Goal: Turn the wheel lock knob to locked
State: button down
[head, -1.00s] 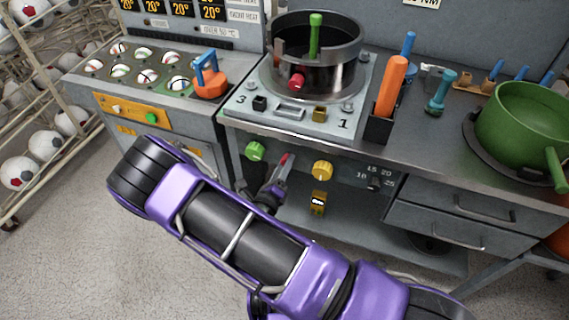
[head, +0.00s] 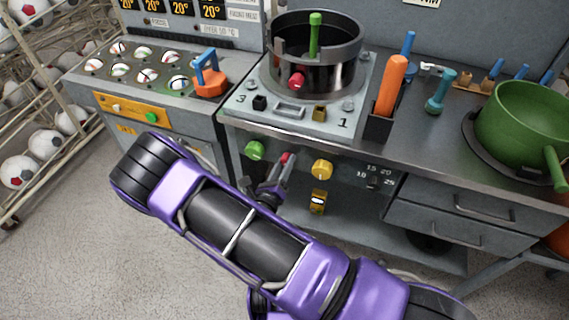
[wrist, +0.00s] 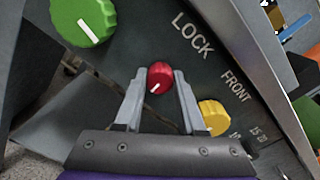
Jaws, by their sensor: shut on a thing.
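A small red knob (wrist: 158,76) sits on the dark panel of the bench, below the word LOCK in the wrist view. Its white pointer line points down and to the left in that view. My gripper (wrist: 158,84) has one finger on each side of the knob and is shut on it. In the head view the red knob (head: 285,158) shows just past the fingertips of my gripper (head: 280,165). Its pointer is too small to read there.
A green knob (wrist: 84,20) is left of the red one, and a yellow knob (wrist: 213,117) is right of it near the word FRONT. An orange-handled tool (head: 390,85) and a green pot (head: 520,125) stand on the bench (head: 440,140) above.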

jog(key=c, duration=0.5)
grip_release()
jog(key=shift+s, duration=0.1)
jog(key=v, duration=1.7)
jog(key=shift+s, duration=0.15)
jog(key=shift+a, duration=0.1)
